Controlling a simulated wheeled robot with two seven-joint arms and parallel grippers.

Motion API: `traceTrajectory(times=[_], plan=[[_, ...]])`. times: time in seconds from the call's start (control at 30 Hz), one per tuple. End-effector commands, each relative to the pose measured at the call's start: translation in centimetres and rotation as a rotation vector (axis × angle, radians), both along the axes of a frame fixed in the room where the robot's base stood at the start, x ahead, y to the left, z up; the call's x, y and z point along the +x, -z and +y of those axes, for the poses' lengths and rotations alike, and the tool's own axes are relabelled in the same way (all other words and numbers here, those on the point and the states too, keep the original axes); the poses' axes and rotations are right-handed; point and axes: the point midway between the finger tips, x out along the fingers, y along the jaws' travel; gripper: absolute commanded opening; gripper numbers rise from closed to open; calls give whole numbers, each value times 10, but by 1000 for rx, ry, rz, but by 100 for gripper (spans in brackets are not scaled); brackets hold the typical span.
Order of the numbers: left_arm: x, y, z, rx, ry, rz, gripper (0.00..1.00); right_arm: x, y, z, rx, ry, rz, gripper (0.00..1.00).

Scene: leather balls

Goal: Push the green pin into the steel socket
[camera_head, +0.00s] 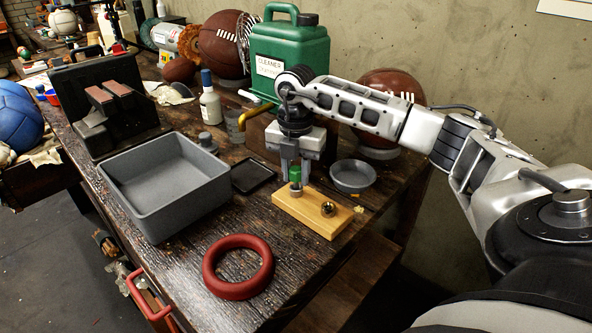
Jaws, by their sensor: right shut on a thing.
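The green pin (295,173) is held between the fingers of my right gripper (296,178), which points straight down. The pin stands upright over the left part of a light wooden block (302,217). A small grey metal piece shows at its lower end, and I cannot tell whether the pin touches it. A steel socket (328,209) with a dark opening sits on the right part of the block, to the right of the pin and nearer the front. My left gripper is not in view.
A grey tray (207,205) and a red ring (238,292) lie to the left and front. A small grey bowl (353,189) stands right of the gripper. A green cleaner jug (289,57) and brown leather balls (221,46) stand behind. The table's right edge is close to the block.

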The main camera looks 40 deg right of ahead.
Motion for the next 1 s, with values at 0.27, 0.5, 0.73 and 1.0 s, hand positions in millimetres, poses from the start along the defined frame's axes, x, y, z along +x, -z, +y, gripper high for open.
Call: traceTrajectory(times=[0.27, 0.5, 0.73, 1.0], plan=[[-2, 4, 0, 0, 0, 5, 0, 0, 6, 0, 0, 0, 0, 6], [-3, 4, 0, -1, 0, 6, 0, 0, 7, 0, 0, 0, 0, 52], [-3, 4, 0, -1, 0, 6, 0, 0, 6, 0, 0, 0, 0, 52], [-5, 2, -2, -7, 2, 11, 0, 1, -24, 0, -1, 0, -7, 52]])
